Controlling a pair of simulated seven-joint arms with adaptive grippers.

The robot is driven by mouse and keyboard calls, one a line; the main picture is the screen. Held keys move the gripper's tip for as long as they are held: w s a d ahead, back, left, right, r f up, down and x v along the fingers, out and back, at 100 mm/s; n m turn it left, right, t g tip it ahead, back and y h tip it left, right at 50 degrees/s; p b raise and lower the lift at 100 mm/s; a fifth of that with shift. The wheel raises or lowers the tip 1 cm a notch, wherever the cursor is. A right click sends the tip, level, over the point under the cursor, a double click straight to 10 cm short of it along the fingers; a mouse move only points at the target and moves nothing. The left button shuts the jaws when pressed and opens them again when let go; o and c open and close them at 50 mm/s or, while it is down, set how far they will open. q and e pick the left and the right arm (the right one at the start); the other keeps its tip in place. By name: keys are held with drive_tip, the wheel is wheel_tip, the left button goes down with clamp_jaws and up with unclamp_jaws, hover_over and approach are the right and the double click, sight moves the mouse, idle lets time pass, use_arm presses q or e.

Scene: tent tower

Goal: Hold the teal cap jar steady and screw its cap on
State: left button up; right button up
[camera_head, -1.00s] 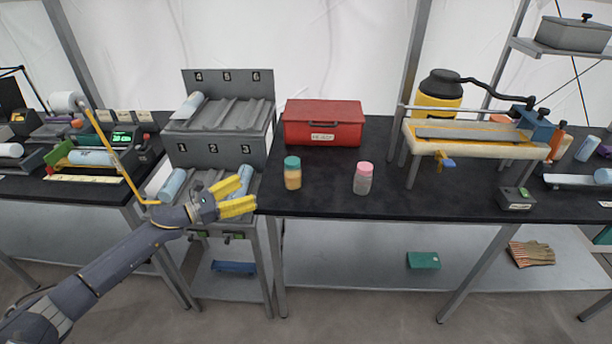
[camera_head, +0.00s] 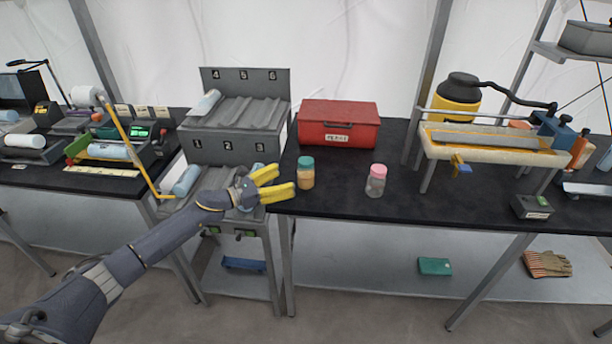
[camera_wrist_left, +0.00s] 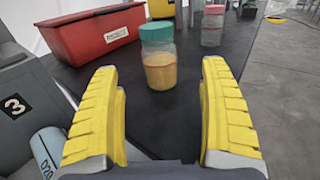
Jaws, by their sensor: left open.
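The teal cap jar (camera_head: 306,174) stands upright on the black table, with orange-yellow contents and its teal cap (camera_head: 306,161) on top. In the left wrist view the jar (camera_wrist_left: 160,70) is just beyond the fingertips, centred between them, with the teal cap (camera_wrist_left: 157,31) resting on its mouth; I cannot tell how tight it is. My left gripper (camera_head: 285,181) is open and empty, just left of the jar and not touching it. Its yellow fingers (camera_wrist_left: 163,70) are spread wide in the wrist view. My right gripper is not in view.
A pink-capped jar (camera_head: 376,181) stands to the right. A red box (camera_head: 338,127) is behind the jars. A grey numbered rack (camera_head: 228,147) is at the left. A yellow-topped bench device (camera_head: 480,148) stands further right. The table between the two jars is clear.

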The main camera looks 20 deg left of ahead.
sight(306, 170)
use_arm(q)
drive_tip(key=shift+x, duration=1.8)
drive_tip(key=shift+x, duration=2.65)
drive_tip(key=shift+w+a+r, duration=0.1)
drive_tip(key=c, duration=1.5)
drive_tip(key=shift+r, duration=0.2)
wheel_tip(306, 170, up, 20)
